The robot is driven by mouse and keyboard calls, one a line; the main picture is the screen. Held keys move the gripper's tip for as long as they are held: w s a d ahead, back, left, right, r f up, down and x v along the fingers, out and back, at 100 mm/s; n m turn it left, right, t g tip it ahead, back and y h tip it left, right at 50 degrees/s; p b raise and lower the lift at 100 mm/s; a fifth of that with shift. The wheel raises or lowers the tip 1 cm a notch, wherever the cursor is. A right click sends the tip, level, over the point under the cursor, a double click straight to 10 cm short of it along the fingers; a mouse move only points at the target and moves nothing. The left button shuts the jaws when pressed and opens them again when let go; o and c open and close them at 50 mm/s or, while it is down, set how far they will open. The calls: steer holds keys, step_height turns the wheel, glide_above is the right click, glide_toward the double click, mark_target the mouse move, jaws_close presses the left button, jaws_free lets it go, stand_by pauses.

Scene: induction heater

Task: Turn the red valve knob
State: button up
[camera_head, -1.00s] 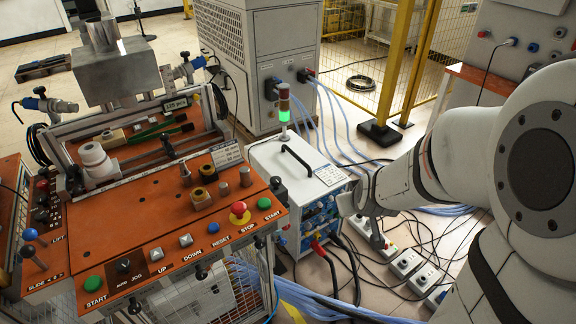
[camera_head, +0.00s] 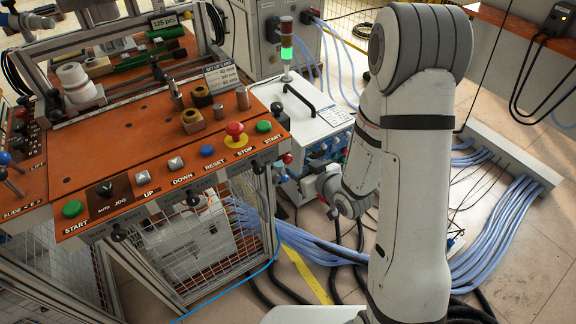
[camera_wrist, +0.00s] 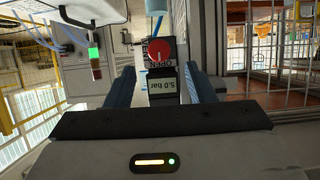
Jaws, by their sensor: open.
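The red valve knob (camera_wrist: 160,50) is round and sits on a dark plate with the word OPEN, above a small "5.0 bar" display that appears upside down in the wrist view. My gripper (camera_wrist: 160,72) is open. Its two blue-grey fingers stand on either side of the display, with the knob beyond and between them; I cannot tell whether they touch the unit. In the head view my gripper (camera_head: 308,186) is at the front of the white cabinet, beside the console's right edge. A small red part shows just above it there, but I cannot tell whether it is the knob.
The orange console (camera_head: 130,130) with several buttons and a red stop button (camera_head: 234,129) stands close left of my gripper. The white cabinet (camera_head: 262,98) has a black handle and a signal lamp (camera_head: 287,52) lit green. Dark hoses and blue cables (camera_head: 495,235) lie on the floor.

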mark_target(289, 160)
steer(key=shift+b+x, duration=0.35)
steer(key=shift+x, duration=2.75)
steer(key=shift+c, duration=0.2)
